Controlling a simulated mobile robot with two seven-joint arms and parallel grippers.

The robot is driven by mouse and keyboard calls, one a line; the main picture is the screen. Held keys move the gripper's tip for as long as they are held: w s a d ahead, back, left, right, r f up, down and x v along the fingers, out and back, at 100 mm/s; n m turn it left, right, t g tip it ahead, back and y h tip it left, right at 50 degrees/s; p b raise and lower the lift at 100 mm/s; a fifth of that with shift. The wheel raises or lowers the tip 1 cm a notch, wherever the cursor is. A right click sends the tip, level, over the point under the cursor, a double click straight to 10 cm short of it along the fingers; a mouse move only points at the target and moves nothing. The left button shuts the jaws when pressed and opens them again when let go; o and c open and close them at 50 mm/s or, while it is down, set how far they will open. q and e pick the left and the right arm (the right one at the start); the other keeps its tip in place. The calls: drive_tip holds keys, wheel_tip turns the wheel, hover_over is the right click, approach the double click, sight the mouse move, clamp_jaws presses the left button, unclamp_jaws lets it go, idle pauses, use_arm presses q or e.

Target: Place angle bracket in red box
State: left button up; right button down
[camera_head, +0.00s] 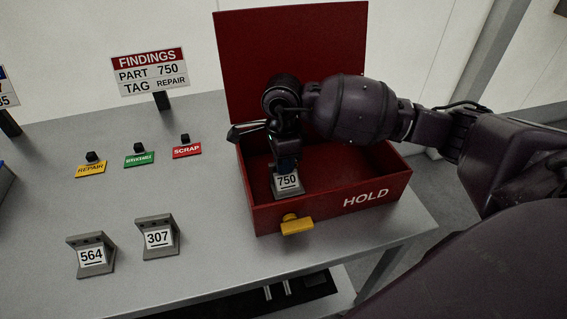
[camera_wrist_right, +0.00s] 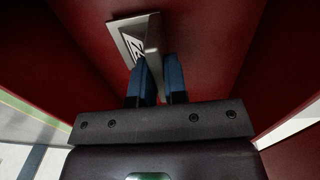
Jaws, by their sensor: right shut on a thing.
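The angle bracket marked 750 (camera_head: 287,184) is a grey piece with a white label, inside the open red box (camera_head: 262,219) near its front left. My right gripper (camera_head: 285,162) reaches down into the box and is shut on this bracket. In the right wrist view the blue fingers (camera_wrist_right: 161,72) have the bracket's edge (camera_wrist_right: 153,35) between their tips. Whether the bracket touches the box floor I cannot tell. My left gripper is not in view.
Brackets 564 (camera_head: 91,255) and 307 (camera_head: 158,237) stand on the grey table (camera_head: 190,200). Behind them are yellow REPAIR (camera_head: 91,169), green (camera_head: 139,159) and red SCRAP (camera_head: 187,150) tags. A FINDINGS sign (camera_head: 150,72) stands behind. The box's raised lid (camera_head: 290,40) is behind my gripper.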

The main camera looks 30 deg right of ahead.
drive_tip(key=shift+f, duration=0.25)
drive_tip(key=shift+f, duration=0.15)
drive_tip(key=c, duration=1.1)
unclamp_jaws()
drive_tip(key=shift+c, duration=0.2)
wheel_tip(320, 180, up, 12)
drive_tip(key=shift+w+p, duration=0.3)
drive_tip(key=shift+p, duration=0.15)
drive_tip(key=shift+d, duration=0.1)
